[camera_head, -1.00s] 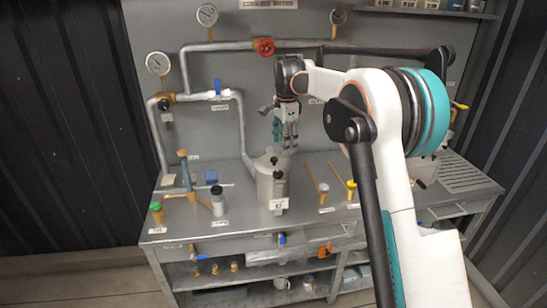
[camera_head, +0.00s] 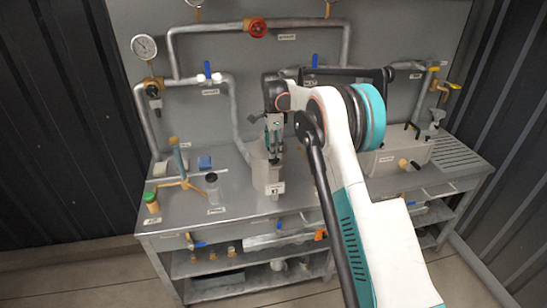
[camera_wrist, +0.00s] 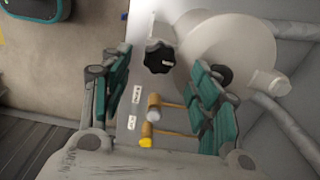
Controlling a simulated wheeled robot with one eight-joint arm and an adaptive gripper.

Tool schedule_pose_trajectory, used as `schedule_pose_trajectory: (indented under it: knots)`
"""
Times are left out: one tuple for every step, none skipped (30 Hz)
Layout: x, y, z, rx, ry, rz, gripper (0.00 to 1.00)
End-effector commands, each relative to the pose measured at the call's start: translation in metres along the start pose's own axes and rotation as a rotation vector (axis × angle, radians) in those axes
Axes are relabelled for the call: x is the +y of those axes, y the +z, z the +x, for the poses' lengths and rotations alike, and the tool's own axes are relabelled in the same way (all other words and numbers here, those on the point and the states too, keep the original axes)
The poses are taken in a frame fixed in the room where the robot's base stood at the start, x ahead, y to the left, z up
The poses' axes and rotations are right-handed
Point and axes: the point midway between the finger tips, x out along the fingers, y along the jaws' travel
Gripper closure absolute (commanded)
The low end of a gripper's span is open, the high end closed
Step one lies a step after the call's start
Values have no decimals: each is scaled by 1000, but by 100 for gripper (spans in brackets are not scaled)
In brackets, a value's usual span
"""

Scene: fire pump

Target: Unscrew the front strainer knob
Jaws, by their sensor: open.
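The strainer (camera_head: 266,178) is a pale grey vessel standing on the bench. In the wrist view its round body (camera_wrist: 235,45) fills the upper right. A black lobed knob (camera_wrist: 158,57) shows beside it, between and beyond my fingertips. A second dark round part (camera_wrist: 222,75) is partly behind the right finger. My gripper (camera_head: 274,156) points down and overlaps the strainer's top in the head view. In the wrist view my gripper (camera_wrist: 158,80) is open, with teal-padded fingers on either side and nothing between them. I cannot tell the exact gap to the knob.
A brass tripod piece (camera_head: 184,182), a black-capped jar (camera_head: 211,186) and a green-capped jar (camera_head: 152,202) stand left. Pipes run behind. A grey box (camera_head: 398,155) stands right.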

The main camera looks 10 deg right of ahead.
Motion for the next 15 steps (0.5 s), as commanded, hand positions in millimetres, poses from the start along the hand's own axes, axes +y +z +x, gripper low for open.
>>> schedule_pose_trajectory:
  knots:
    - [0,0,10,0,0,0,44]
    - [0,0,15,0,0,0,44]
    - [0,0,21,0,0,0,44]
    - [0,0,25,0,0,0,44]
    - [0,0,28,0,0,0,44]
    - [0,0,32,0,0,0,44]
    - [0,0,35,0,0,0,44]
    - [0,0,37,0,0,0,44]
    - [0,0,40,0,0,0,44]
    - [0,0,41,0,0,0,44]
    - [0,0,42,0,0,0,44]
    - [0,0,43,0,0,0,44]
    - [0,0,43,0,0,0,44]
    - [0,0,43,0,0,0,44]
    - [0,0,44,0,0,0,44]
